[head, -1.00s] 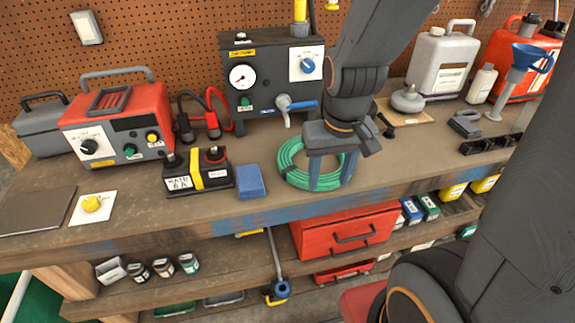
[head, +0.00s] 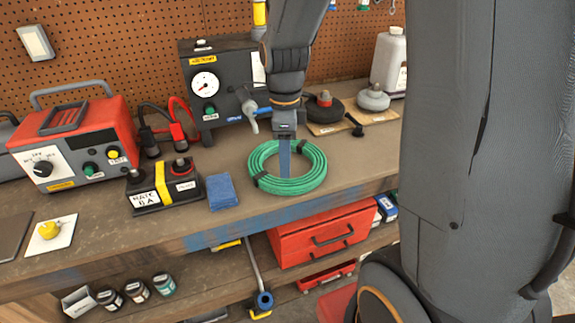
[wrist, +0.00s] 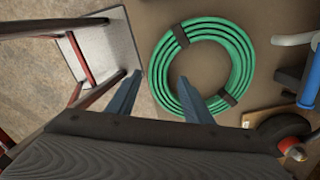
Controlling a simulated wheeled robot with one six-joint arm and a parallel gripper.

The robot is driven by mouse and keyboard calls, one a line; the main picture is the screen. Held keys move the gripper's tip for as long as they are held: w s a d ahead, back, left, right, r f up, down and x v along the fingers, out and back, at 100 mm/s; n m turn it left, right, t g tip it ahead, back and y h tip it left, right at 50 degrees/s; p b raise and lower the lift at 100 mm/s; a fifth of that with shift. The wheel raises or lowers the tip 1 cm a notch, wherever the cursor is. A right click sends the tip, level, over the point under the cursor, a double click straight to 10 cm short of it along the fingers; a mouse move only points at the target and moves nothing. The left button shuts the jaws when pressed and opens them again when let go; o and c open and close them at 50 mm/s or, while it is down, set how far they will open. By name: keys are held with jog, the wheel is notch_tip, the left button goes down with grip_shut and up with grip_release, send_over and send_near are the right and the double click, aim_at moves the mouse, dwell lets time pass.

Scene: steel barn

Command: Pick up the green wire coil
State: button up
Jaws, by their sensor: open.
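The green wire coil (head: 302,184) lies flat on the workbench, a ring with dark ties. It also shows whole in the wrist view (wrist: 241,62). My gripper (head: 285,172) points down at the coil; in the head view one blue finger hides the other and overlaps the ring's middle. In the wrist view my gripper (wrist: 160,77) is open and empty. One finger appears over the coil's near side, the other outside the ring toward the bench edge. I cannot tell the fingertips' height above the coil.
A blue block (head: 222,192) and a black battery-like box (head: 166,189) sit left of the coil. A gauge unit (head: 204,105) stands behind. A round dark weight (head: 323,111) is behind right. A red toolbox (head: 322,239) is on the shelf below.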

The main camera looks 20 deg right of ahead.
aim_at(287, 182)
jog(key=shift+d+f+p, duration=0.2)
jog(key=shift+f+p, duration=0.75)
jog(key=shift+f, duration=2.95)
grip_shut()
